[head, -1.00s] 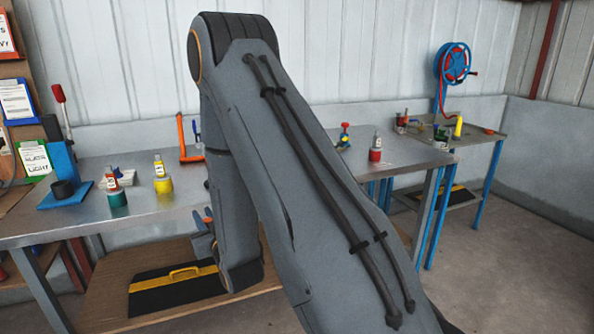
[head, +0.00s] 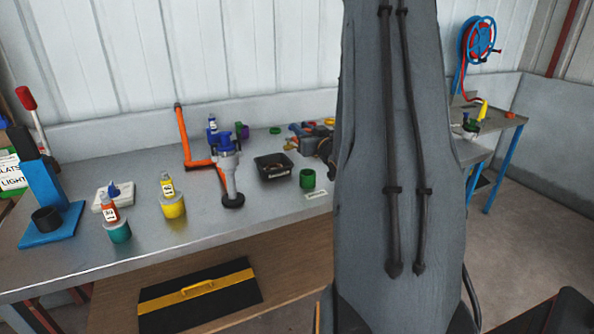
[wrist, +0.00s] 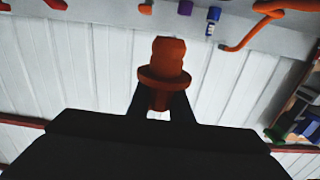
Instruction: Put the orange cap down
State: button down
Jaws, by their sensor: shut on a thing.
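The orange cap (wrist: 163,62) shows in the wrist view, with a wide flange and a narrower rounded body. My gripper (wrist: 160,100) is shut on it, with a dark finger on each side of its lower part below the flange. The cap shows clear of any surface in that view. In the head view my arm link covers the right middle, and I cannot make out the gripper or the cap there.
A grey metal bench (head: 270,222) carries a blue press (head: 45,222), a yellow pot (head: 172,206), a teal pot (head: 119,231), a blue-and-grey tool (head: 228,170), an orange pipe (head: 183,140), a black tray (head: 272,172) and a green cup (head: 307,179). Its front middle is bare.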

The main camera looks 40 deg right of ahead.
jog(key=f+p, duration=0.1)
jog(key=f, duration=0.3)
jog(key=f+p, duration=0.1)
jog(key=f, duration=0.4)
jog(key=shift+d+f, duration=0.2)
jog(key=shift+f, duration=0.2)
jog(key=shift+f, duration=0.1)
jog(key=shift+f+b, duration=0.35)
jog(key=shift+f, duration=0.05)
jog(key=c, duration=1.6)
grip_release()
jog(key=shift+r, duration=0.1)
